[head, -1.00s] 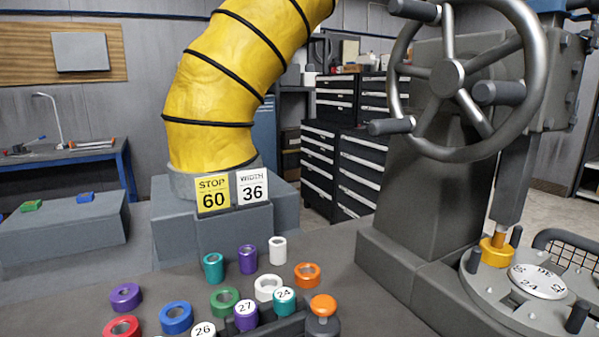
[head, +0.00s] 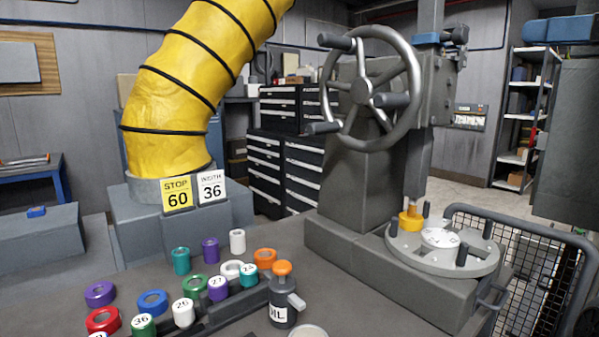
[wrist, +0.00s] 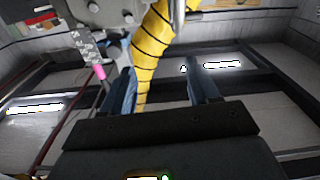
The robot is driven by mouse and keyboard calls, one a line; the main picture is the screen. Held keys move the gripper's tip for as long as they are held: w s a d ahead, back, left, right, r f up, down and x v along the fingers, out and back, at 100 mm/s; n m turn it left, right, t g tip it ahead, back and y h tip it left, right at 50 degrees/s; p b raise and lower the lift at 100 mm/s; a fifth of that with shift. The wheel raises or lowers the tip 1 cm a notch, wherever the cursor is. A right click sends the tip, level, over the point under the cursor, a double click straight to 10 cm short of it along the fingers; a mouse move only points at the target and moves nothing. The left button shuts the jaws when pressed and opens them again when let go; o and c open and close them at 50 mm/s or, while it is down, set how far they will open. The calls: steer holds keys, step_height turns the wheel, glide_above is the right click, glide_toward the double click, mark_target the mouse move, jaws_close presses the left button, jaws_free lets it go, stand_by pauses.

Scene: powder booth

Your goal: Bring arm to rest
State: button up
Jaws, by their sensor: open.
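My gripper (wrist: 163,85) shows in the wrist view with its two blue-grey fingers apart and nothing between them. The yellow ribbed hose (wrist: 153,45) shows beyond the fingers, and ceiling beams and lights fill much of that view. My arm and gripper do not show in the head view, so the gripper's place over the bench cannot be told there.
The bench holds a handwheel press (head: 365,90) with a round plate (head: 465,258), several coloured rings such as an orange one (head: 265,258), and an orange-topped oil can (head: 283,300). A wire mesh basket (head: 535,290) stands at right. A sign (head: 176,194) reads STOP 60.

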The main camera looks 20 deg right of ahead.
steer(key=w+a+f+m+t+h, duration=0.1)
steer(key=w+f+m+h, duration=0.15)
steer(key=f, duration=0.75)
steer(key=w+a+f+m+h, duration=0.15)
steer(key=w+f+m, duration=0.25)
steer(key=f, duration=0.6)
steer(key=s+a+f+m+g+h, duration=0.15)
steer(key=a+f, duration=0.25)
steer(key=f, duration=0.6)
steer(key=s+a+f+m+h, duration=0.2)
steer(key=s+a+f, duration=0.15)
steer(key=f, duration=0.65)
steer(key=s+a+f+g+h, duration=0.1)
steer(key=s+a+f, duration=0.35)
steer(key=s, duration=0.25)
steer(key=s+a+f+g, duration=0.1)
steer(key=s+a+f, duration=0.3)
steer(key=s+f, duration=0.25)
steer(key=s+a+r+n+y, duration=0.1)
steer(key=s+a+n, duration=0.1)
steer(key=s, duration=0.8)
steer(key=s+a+r+n+y, duration=0.1)
steer(key=s+a, duration=0.4)
steer(key=s, duration=0.5)
steer(key=shift+r+n, duration=0.35)
steer(key=shift+n, duration=0.55)
